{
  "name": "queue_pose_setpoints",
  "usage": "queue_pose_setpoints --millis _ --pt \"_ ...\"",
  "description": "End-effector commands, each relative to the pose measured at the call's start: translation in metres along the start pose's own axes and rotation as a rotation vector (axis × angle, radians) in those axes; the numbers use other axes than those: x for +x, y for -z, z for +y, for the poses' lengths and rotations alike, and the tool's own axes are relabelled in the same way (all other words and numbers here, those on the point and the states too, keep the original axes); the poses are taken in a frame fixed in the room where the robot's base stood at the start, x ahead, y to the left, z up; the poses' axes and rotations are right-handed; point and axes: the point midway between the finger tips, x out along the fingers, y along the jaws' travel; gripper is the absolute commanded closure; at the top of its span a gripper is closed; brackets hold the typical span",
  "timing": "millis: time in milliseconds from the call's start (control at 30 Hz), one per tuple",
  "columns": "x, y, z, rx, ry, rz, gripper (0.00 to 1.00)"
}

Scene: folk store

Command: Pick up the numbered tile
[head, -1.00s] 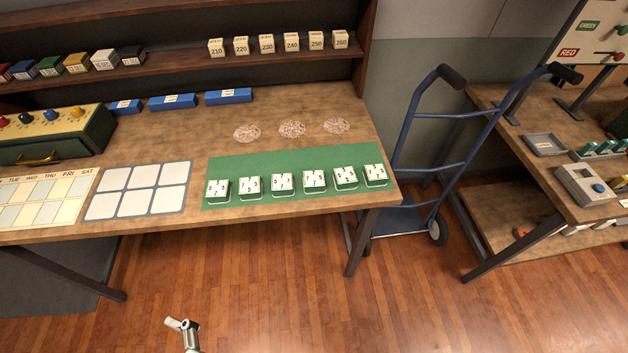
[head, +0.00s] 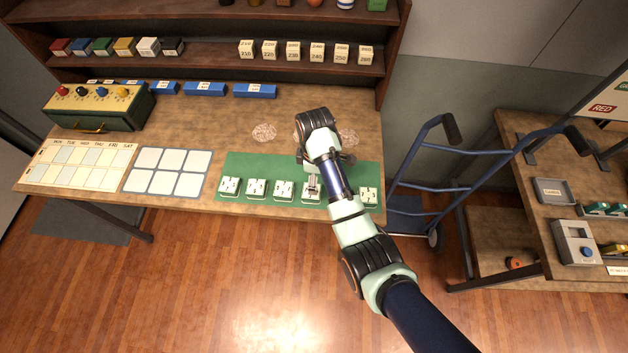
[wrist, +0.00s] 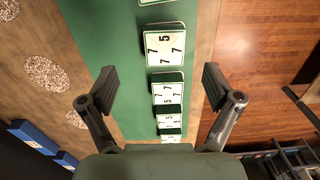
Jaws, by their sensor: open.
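Several numbered tiles, white-faced with black digits on green blocks, stand in a row on a green mat (head: 240,165) along the table's front edge. In the wrist view a tile with 5, 7 and 7 (wrist: 165,46) lies just beyond the fingertips, and another tile (wrist: 167,92) shows between the fingers. My gripper (wrist: 158,78) is open and empty above the row, with one finger on each side of it. In the head view my gripper (head: 317,177) is over the right half of the mat. It partly covers a tile (head: 311,197), and my arm hides the mat beside it.
Pebbled discs (head: 264,132) lie behind the mat. A pale grid board (head: 167,170) and a weekday calendar board (head: 77,165) lie to the left. Blue trays (head: 255,91) line the table's back below the shelf. A blue hand truck (head: 440,182) stands right of the table.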

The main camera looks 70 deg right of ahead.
Motion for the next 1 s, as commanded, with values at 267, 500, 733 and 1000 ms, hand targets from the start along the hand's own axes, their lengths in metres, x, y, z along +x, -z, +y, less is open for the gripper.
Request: queue_pose_setpoints --millis 267,500,733,1000 --pt "0.029 0.001 -0.001 0.0 -0.002 0.001 0.1" --pt "0.059 0.003 -0.004 0.0 0.0 0.0 0.1" --pt "0.081 0.004 -0.004 0.001 -0.003 0.002 0.1" --pt "0.08 0.004 -0.004 0.001 -0.004 0.002 0.27"
